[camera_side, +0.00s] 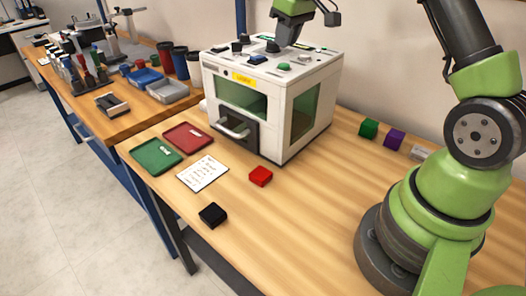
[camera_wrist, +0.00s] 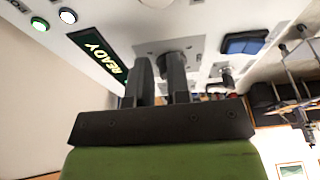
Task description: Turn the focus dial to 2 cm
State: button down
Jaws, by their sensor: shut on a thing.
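The white laser marker box (camera_side: 242,138) stands on the wooden table, with green windows and controls on its top panel. My gripper (camera_side: 277,46) points down at the top panel in the side view. In the wrist view my gripper (camera_wrist: 160,70) has its two dark fingers close together at a grey round dial (camera_wrist: 176,56) on a grey plate, and it is shut on it. The fingers hide part of the dial. No scale or pointer reading can be made out in either view.
A lit READY display (camera_wrist: 97,50) lies beside the fingers, and a blue-and-black control (camera_wrist: 243,42) is on the other side. A red block (camera_side: 261,176), a black block (camera_side: 213,215), a green tray (camera_side: 156,155) and a red tray (camera_side: 188,136) lie before the box.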

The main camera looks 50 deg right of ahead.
jog(key=shift+s+d+f, duration=0.35)
jog(key=shift+s+f, duration=0.05)
jog(key=shift+s, duration=0.05)
notch_tip(320, 180, up, 6)
jog(key=shift+w+a+f, duration=0.1)
jog(key=shift+w+f, duration=0.05)
jog(key=shift+r, duration=0.25)
